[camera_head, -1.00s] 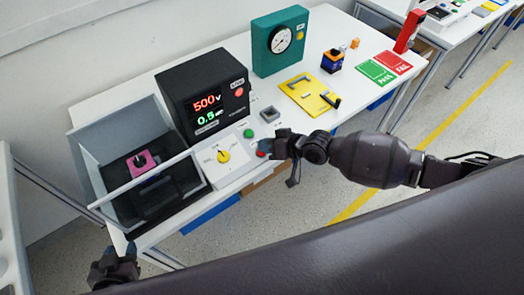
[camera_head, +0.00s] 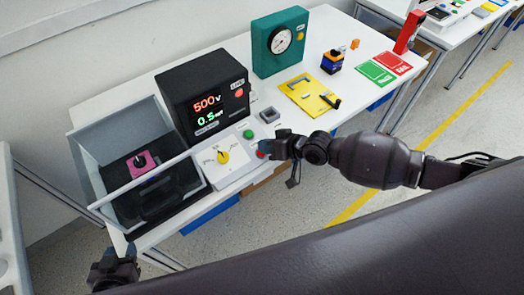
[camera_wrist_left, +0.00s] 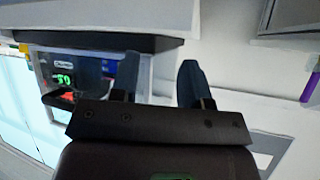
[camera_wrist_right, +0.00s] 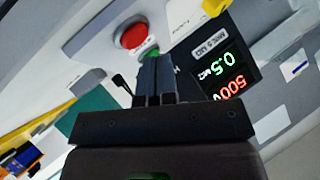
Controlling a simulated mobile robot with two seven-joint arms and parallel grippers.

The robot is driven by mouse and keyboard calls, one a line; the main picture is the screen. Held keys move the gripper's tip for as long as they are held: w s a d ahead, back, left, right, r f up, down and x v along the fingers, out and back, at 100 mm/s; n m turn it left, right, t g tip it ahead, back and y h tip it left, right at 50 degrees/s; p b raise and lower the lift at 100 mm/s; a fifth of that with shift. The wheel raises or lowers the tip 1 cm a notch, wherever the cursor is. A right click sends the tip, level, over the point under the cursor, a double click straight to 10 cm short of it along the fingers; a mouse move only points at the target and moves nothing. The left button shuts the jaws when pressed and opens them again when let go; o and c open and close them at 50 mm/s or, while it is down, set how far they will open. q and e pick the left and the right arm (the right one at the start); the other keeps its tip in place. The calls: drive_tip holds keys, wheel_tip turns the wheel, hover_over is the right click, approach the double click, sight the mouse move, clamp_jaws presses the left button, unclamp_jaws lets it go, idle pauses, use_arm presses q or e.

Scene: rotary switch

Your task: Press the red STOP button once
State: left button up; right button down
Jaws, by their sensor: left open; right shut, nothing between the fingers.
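The red STOP button (camera_head: 261,155) is on the white sloped control panel (camera_head: 232,175), next to the green button (camera_head: 248,134). It is partly hidden by my right gripper in the head view. The right wrist view shows the red button (camera_wrist_right: 133,36) whole, raised on its mount, with the green button (camera_wrist_right: 152,52) partly behind the fingertips. My right gripper (camera_wrist_right: 155,62) is shut and empty, its tips just beside the red button; I cannot tell whether they touch anything. My left gripper (camera_head: 112,262) is open and empty, low at the table's front left, away from the panel.
A black tester (camera_head: 205,95) reading 500 V and 0.5 stands behind the panel, which has a yellow knob (camera_head: 223,157). A grey open-topped box (camera_head: 100,140) with a magenta part (camera_head: 143,164) is at left. A teal gauge (camera_head: 279,42) and yellow fixture (camera_head: 309,95) stand further right.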

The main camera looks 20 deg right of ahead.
use_arm(q)
drive_tip(key=shift+f, duration=0.2)
use_arm(e)
drive_tip(key=shift+f, duration=0.1)
idle(0.5)
use_arm(q)
drive_tip(key=shift+f+b, duration=0.25)
drive_tip(key=shift+b, duration=0.15)
use_arm(e)
drive_tip(key=shift+w+f, duration=0.1)
drive_tip(key=shift+f, duration=0.2)
use_arm(q)
drive_tip(key=shift+f, duration=0.1)
drive_tip(key=shift+s+f+b, duration=0.1)
drive_tip(key=shift+b, duration=0.4)
use_arm(e)
drive_tip(key=shift+w+a+f, duration=0.1)
drive_tip(key=shift+f, duration=0.35)
drive_tip(key=shift+r, duration=0.1)
use_arm(q)
drive_tip(key=shift+r+p, duration=0.35)
drive_tip(key=shift+p, duration=0.45)
use_arm(e)
drive_tip(key=shift+r, duration=0.7)
use_arm(q)
drive_tip(key=shift+r, duration=0.1)
use_arm(e)
drive_tip(key=shift+s, duration=0.2)
